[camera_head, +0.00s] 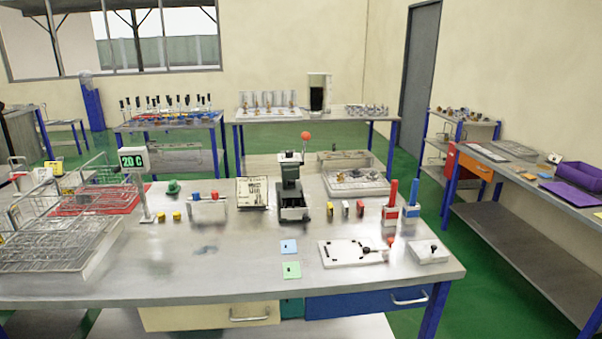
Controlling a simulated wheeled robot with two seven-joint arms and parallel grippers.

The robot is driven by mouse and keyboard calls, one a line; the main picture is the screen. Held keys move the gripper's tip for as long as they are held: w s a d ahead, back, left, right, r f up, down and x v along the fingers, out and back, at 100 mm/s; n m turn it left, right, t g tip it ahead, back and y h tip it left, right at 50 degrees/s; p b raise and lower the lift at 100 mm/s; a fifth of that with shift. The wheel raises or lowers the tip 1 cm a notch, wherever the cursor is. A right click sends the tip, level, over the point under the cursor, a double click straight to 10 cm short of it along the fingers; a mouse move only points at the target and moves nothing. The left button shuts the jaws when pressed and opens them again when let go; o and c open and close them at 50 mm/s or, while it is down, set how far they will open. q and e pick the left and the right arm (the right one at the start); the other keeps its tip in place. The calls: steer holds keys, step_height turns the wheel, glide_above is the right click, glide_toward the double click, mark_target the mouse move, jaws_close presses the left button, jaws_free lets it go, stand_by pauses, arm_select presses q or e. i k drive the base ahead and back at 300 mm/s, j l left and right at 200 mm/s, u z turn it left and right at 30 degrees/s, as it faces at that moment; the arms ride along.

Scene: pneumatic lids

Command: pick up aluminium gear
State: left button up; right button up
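I cannot pick out an aluminium gear for certain; the small parts are too small to tell apart. A grey tray with small metallic parts (356,181) lies at the back right of the near metal workbench (210,262). Small metallic pieces (368,111) also stand on the far middle table, beside several upright light cylinders (283,100). More small parts (463,115) sit on the shelf unit at the right. Neither of my grippers is in view.
Wire baskets (62,240) fill the bench's left end, near a "20 C" display (132,160). A black press (291,190) with a red knob stands mid-bench. A white fixture plate (352,252) lies front right. The bench's front left middle is clear. Green floor separates the tables.

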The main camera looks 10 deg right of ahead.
mark_target(372, 175)
steer(key=i+l, duration=0.1)
steer(key=l, duration=0.35)
steer(key=i+l, duration=0.15)
steer(key=l, duration=0.35)
steer(key=i+l, duration=0.1)
steer(key=l, duration=0.35)
steer(key=i+l, duration=0.15)
steer(key=l, duration=0.3)
steer(key=i+l, duration=0.1)
steer(key=l, duration=0.4)
steer(key=i+l+u, duration=0.1)
steer(key=l, duration=0.35)
